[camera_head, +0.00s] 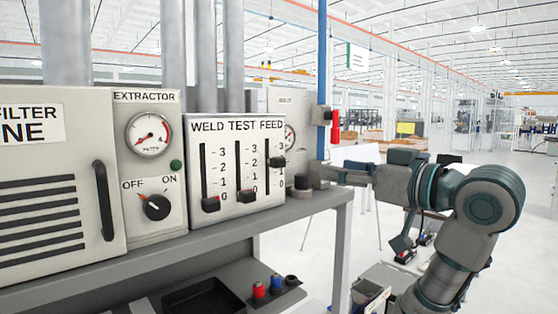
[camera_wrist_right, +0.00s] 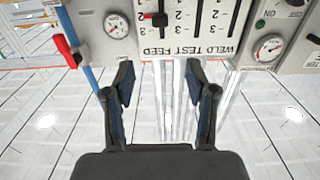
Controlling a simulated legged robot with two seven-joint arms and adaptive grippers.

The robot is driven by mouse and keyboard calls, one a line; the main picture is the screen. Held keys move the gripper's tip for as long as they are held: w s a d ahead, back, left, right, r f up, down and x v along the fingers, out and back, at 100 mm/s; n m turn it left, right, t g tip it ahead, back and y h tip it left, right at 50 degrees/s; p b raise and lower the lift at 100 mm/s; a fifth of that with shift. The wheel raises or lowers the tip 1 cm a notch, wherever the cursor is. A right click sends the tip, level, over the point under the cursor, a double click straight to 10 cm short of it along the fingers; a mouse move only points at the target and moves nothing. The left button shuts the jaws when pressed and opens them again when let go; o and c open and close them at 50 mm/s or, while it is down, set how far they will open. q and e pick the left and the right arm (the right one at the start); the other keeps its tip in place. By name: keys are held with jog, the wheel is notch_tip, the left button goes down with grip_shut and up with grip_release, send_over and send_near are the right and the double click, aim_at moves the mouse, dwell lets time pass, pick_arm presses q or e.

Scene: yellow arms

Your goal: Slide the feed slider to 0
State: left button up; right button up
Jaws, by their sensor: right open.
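A light panel marked WELD TEST FEED (camera_head: 237,125) carries three vertical slots with scales up to 3. The feed slider (camera_head: 277,162) is the rightmost, its dark knob high in the slot at about 2. The weld slider (camera_head: 211,204) and test slider (camera_head: 247,196) sit low, at about 0. My right gripper (camera_head: 328,175) is right of the panel, apart from the feed knob. My left gripper is not in view.
An extractor box (camera_head: 150,165) with gauge and rotary knob stands left of the panel. A blue vertical pipe (camera_head: 322,80) with a red valve handle (camera_head: 335,125) rises behind my right gripper. The grey bench edge (camera_head: 200,242) runs below. Space in front of the panel is clear.

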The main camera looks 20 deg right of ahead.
aim_at(282, 159)
jog(key=p+x, duration=0.5)
jog(key=x, duration=1.1)
jog(key=shift+w, duration=0.1)
jog(key=shift+w+a+f+p, duration=0.2)
jog(key=shift+w+p, duration=0.2)
jog(key=shift+w, duration=0.15)
jog(key=shift+r, duration=0.1)
grip_shut()
